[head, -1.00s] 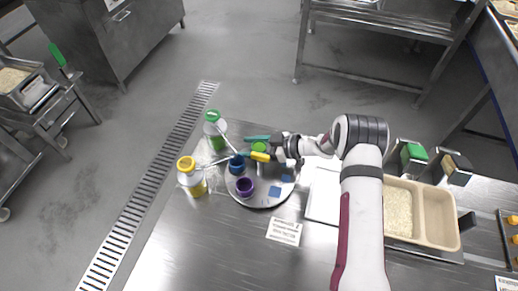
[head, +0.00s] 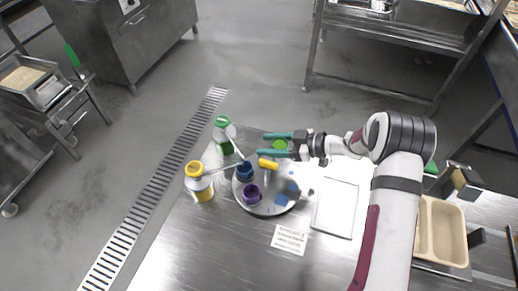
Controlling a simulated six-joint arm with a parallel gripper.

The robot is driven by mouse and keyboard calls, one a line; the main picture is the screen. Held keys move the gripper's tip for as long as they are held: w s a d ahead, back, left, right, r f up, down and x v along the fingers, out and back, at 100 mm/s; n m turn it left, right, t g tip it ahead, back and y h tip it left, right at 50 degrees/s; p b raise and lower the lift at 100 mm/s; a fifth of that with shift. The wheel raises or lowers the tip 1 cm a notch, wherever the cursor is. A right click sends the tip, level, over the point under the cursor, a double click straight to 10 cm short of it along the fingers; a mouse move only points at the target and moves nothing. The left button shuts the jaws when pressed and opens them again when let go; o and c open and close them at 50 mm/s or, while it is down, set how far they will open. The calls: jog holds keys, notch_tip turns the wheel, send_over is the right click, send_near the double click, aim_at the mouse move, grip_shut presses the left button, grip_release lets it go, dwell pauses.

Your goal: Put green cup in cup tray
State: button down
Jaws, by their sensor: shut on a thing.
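The green cup (head: 279,145) is between the two teal fingers of my gripper (head: 266,144) in the head view. My gripper is shut on it, over the far edge of a round grey tray (head: 268,209). Whether the cup touches the tray is not clear. A blue cup (head: 245,171) and a purple cup (head: 251,194) stand on this round tray. The fingers hide part of the cup's sides.
A yellow piece (head: 268,165) lies just in front of the lower finger. A green-capped bottle (head: 223,134) and a yellow-capped bottle (head: 198,184) stand left of the tray. A white rectangular board (head: 336,207) lies to the right.

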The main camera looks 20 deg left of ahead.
jog(key=w+d+r+m+t+h, duration=0.1)
jog(key=d+r+m+t, duration=0.3)
jog(key=d+r, duration=0.55)
jog(key=w+d+r+m+t+h, duration=0.1)
jog(key=d+r+m+t, duration=0.4)
jog(key=r, duration=0.7)
jog(key=s+d+r+m+t+h, duration=0.45)
jog(key=s+d+r+h, duration=0.2)
jog(key=d+r, duration=0.35)
jog(key=w+a+f+n+g+y, duration=0.65)
jog(key=a+f, duration=0.35)
jog(key=f, duration=0.3)
jog(key=s+a+f+n+g+y, duration=0.1)
jog(key=a+f+n+g, duration=0.2)
jog(key=f, duration=0.3)
jog(key=s+a+f+n+g+y, duration=0.1)
jog(key=a+f+n+g, duration=0.2)
jog(key=f, duration=0.4)
jog(key=shift+f+n+g, duration=0.3)
jog(key=shift+n+g, duration=0.3)
jog(key=shift+a, duration=0.15)
